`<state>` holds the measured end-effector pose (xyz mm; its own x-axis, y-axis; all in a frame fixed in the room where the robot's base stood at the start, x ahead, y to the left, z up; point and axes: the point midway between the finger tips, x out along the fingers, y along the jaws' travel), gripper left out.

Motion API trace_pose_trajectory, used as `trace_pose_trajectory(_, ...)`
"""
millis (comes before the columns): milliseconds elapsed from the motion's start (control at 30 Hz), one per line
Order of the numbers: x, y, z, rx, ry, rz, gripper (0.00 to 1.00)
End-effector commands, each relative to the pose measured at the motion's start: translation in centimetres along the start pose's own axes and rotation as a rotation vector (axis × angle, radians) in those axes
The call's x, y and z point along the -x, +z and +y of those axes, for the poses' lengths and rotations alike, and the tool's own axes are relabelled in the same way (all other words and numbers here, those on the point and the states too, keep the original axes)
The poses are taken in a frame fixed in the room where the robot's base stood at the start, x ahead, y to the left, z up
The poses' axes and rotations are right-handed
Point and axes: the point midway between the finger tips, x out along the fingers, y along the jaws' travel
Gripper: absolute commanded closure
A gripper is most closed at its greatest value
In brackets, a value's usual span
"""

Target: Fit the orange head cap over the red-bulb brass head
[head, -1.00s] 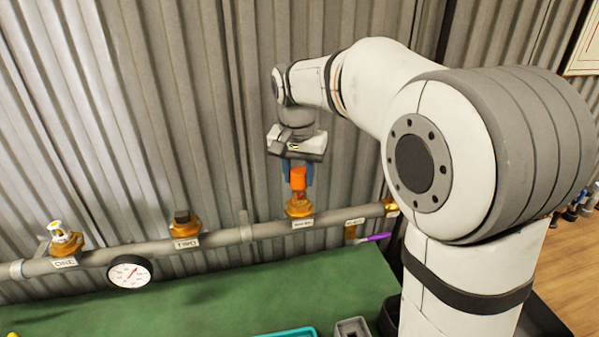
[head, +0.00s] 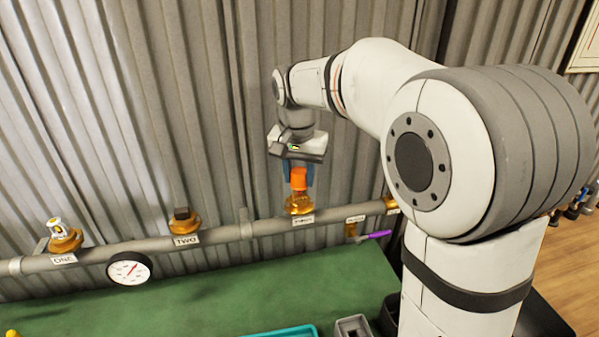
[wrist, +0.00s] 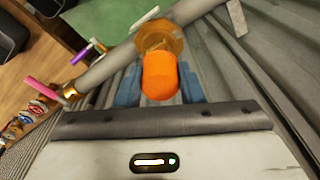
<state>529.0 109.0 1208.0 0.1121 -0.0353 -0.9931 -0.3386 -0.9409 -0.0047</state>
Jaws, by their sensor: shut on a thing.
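The orange head cap (head: 299,180) is held upright between the blue fingers of my gripper (head: 298,176). It sits directly over a brass fitting (head: 299,204) on the grey pipe. In the wrist view the orange cap (wrist: 160,76) lies between the fingers (wrist: 160,88), with the brass fitting (wrist: 158,38) just beyond it. The cap's lower end meets or nearly meets the brass; I cannot tell whether it is seated. No red bulb shows; whatever stands on this fitting under the cap is hidden.
The grey pipe (head: 215,234) runs along the corrugated wall. It carries a brass head labelled ONE (head: 66,238), a dark-plugged fitting labelled TWO (head: 184,220) and a round gauge (head: 129,269). A purple-handled item (head: 375,235) is right of the cap. A teal tray (head: 282,332) lies on the green bench.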

Motion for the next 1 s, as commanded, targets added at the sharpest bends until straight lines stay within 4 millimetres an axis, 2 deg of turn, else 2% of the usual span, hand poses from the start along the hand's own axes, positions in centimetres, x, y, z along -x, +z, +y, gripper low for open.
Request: trace_pose_trajectory(1000, -2.7, 0.3, 0.1, -0.002, 0.001, -0.001, 0.86)
